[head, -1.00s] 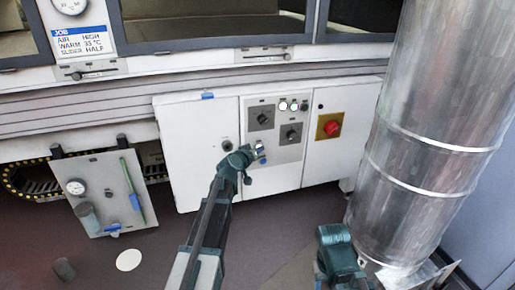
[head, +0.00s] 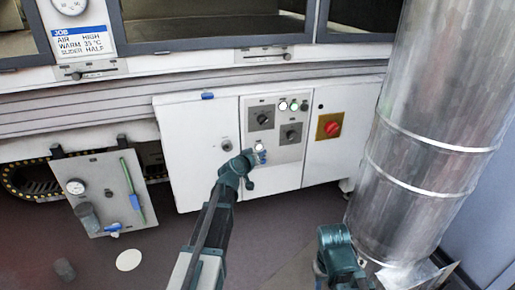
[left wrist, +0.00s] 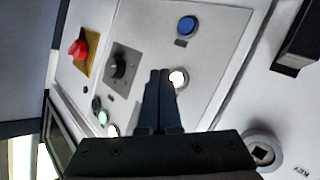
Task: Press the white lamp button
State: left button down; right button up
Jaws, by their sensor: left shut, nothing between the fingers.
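A lit white button (head: 259,147) sits low on the grey control panel (head: 284,153). In the left wrist view the white button (left wrist: 178,78) glows just right of my fingertips. A blue button (left wrist: 187,25) is beside it on the panel. My left gripper (head: 249,157) is shut and empty, just left of and below the white button in the head view. In the left wrist view its closed fingers (left wrist: 160,73) overlap the panel close to the button; I cannot tell whether they touch. My right arm's end (head: 338,240) shows at the bottom; its fingers are not clear.
Two dark knobs (head: 290,133) and small white and green lamps (head: 294,106) are higher on the panel. A red knob on a yellow plate (head: 331,126) is to the right. A large metal duct (head: 430,130) stands at the right. A keyhole lock (left wrist: 263,150) is on the cabinet door.

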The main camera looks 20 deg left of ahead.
pick_arm(q)
jog(key=s+d, duration=0.2)
jog(key=s, duration=0.1)
jog(key=shift+s+d, duration=0.1)
jog(key=shift+s, duration=0.1)
jog(key=s+d+f+m+g+h+p, duration=0.1)
jog(key=s+d+f+m+g+p, duration=0.2)
jog(key=s+d, duration=0.45)
jog(key=s+d+f+m+g+h+p, duration=0.1)
jog(key=s+d+f+m+g, duration=0.15)
jog(key=s+d+g, duration=0.4)
jog(key=s+d+f+m+g+y+p, duration=0.1)
jog(key=s+g+y+p, duration=0.15)
jog(key=s, duration=0.75)
jog(key=s+d+f+m+g+y+p, duration=0.1)
jog(key=s+d+g+y, duration=0.15)
jog(key=s, duration=0.65)
notch_tip(320, 180, up, 38)
jog(key=p, duration=3.8)
jog(key=shift+s+a, duration=0.35)
jog(key=shift+s, duration=0.05)
